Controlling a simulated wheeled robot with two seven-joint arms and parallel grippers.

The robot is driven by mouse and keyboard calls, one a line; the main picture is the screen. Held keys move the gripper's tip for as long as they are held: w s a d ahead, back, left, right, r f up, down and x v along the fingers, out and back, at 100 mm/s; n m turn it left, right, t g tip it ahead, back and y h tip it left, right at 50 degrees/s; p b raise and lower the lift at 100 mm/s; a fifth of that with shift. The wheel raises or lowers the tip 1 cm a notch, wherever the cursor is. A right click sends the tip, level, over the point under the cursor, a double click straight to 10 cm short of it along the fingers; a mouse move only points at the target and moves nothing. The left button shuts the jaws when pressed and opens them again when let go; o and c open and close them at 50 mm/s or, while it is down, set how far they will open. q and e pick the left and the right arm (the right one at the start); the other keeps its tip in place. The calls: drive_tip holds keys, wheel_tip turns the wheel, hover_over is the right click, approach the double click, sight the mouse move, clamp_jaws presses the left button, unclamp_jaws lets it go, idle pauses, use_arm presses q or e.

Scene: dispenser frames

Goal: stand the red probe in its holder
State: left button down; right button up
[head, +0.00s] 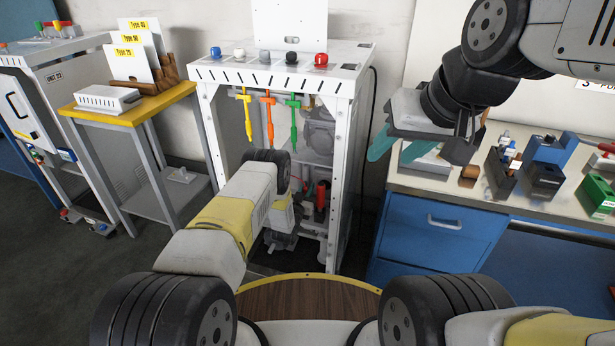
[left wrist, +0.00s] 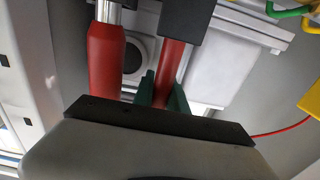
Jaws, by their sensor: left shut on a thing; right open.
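A red probe (left wrist: 171,72) shows in the left wrist view with its upper end at a dark block (left wrist: 187,18). I cannot tell whether this block belongs to the probe or is its holder. My left gripper (left wrist: 162,90) is shut on the probe, its green fingertips on either side. In the head view my left arm reaches into the white dispenser frame (head: 345,100) and hides its own fingertips. My right gripper (head: 398,148) is open and empty over the left end of the bench at right.
A thicker red cylinder (left wrist: 105,62) on a metal rod stands left of the probe. Yellow (head: 246,115), orange (head: 269,120) and green (head: 293,122) nozzles hang in the frame's opening. A yellow-topped side table (head: 130,112) stands left; the blue bench (head: 430,225) carries several small blocks.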

use_arm(q)
drive_tip(key=shift+f, duration=0.6)
drive_tip(key=c, duration=1.3)
unclamp_jaws()
drive_tip(key=shift+f, duration=0.1)
drive_tip(key=shift+c, duration=0.2)
